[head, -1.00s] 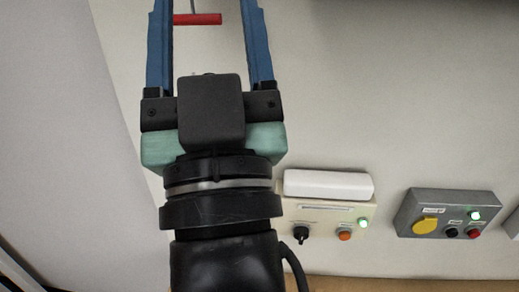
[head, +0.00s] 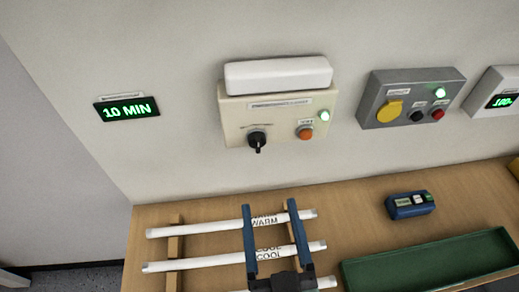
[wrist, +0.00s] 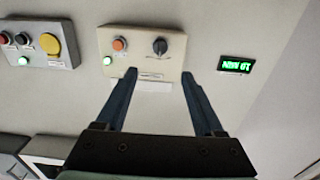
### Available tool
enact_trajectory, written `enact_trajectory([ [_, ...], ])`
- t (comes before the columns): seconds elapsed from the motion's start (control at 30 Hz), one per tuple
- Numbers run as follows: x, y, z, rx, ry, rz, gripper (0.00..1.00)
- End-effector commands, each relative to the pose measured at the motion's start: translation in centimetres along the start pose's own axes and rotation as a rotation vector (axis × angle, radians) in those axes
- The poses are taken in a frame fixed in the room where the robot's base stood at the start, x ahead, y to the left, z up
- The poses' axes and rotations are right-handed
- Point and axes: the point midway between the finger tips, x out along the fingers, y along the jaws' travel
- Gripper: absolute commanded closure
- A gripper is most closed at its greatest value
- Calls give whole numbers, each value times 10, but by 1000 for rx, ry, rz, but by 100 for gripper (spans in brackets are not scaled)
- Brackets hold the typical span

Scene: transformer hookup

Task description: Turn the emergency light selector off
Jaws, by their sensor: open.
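The emergency light box (head: 235,117) is a cream panel on the wall with a white lamp bar (head: 278,75) on top. Its selector (head: 257,140) is a black knob at the lower left, its handle pointing roughly down. An orange button (head: 305,132) and a lit green lamp (head: 324,115) are to its right. My gripper (head: 269,204) is open and empty, below the box in the head view. In the upside-down wrist view the selector (wrist: 160,46) shows just beyond the gap between my fingertips (wrist: 159,73), apart from them.
A green "10 MIN" display (head: 127,109) is left of the box. A grey box with a yellow knob (head: 389,111) is to the right. White tubes labelled WARM and COOL (head: 180,229), a blue device (head: 410,205) and a green tray (head: 430,262) are on the wooden bench (head: 345,195).

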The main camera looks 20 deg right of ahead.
Motion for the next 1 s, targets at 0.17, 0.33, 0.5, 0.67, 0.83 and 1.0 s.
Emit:
enact_trajectory([
  [0.17, 12, 0, -2, 0, 3, 0, 30],
  [0.33, 34, 0, -3, 0, 4, 0, 30],
  [0.5, 60, 0, -4, 0, 4, 0, 30],
  [0.67, 85, 0, -4, 0, 3, -1, 30],
  [0.83, 109, 0, -2, 0, 1, 0, 30],
  [1.0, 123, 0, -1, 0, 0, 0, 30],
])
